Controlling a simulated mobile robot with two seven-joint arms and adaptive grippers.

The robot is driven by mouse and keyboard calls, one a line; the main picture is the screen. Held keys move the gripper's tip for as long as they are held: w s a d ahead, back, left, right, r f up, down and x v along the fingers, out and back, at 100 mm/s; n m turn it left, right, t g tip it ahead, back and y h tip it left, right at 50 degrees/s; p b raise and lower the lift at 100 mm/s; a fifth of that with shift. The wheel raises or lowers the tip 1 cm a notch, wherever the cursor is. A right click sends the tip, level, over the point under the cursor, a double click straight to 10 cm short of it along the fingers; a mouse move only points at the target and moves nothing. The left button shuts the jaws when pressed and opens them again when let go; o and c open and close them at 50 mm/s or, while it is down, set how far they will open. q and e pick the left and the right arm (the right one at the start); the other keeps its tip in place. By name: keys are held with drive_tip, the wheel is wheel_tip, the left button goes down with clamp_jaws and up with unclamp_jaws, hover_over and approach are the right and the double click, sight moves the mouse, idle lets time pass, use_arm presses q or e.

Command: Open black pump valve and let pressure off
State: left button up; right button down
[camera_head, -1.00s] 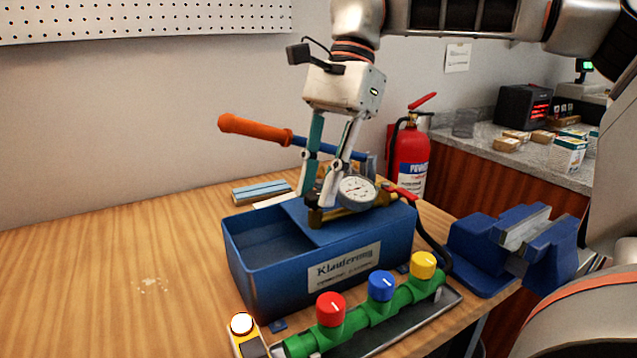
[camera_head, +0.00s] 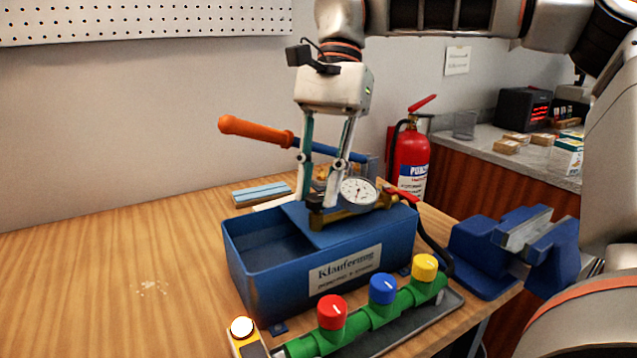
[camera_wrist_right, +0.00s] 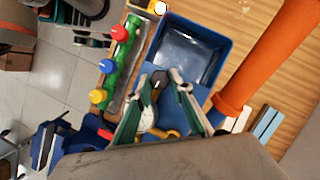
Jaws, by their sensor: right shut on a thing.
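The blue test pump (camera_head: 270,285) stands on the wooden bench, with its open tank at the left and a brass fitting and round gauge (camera_head: 358,191) on its top. Its orange-handled lever (camera_head: 255,129) rises to the left behind my right gripper (camera_head: 318,204). The right gripper points down, its fingers shut on the black pump valve (camera_wrist_right: 157,82) at the left end of the brass fitting. In the right wrist view the dark valve shows between the fingertips; in the head view the fingers mostly hide it. My left gripper is not in view.
A green manifold with red (camera_head: 332,312), blue (camera_head: 382,288) and yellow (camera_head: 425,267) knobs lies in front of the pump. A blue vise (camera_head: 510,250) stands at the right, a fire extinguisher (camera_head: 411,160) behind. The left bench is clear.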

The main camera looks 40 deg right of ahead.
drive_tip(key=c, duration=1.8)
unclamp_jaws()
drive_tip(key=shift+f, duration=0.15)
drive_tip(key=shift+r, duration=0.2)
drive_tip(key=v, duration=1.1)
drive_tip(key=shift+w+d+r, duration=0.1)
drive_tip(key=shift+d+r, duration=0.1)
drive_tip(key=shift+r, duration=0.1)
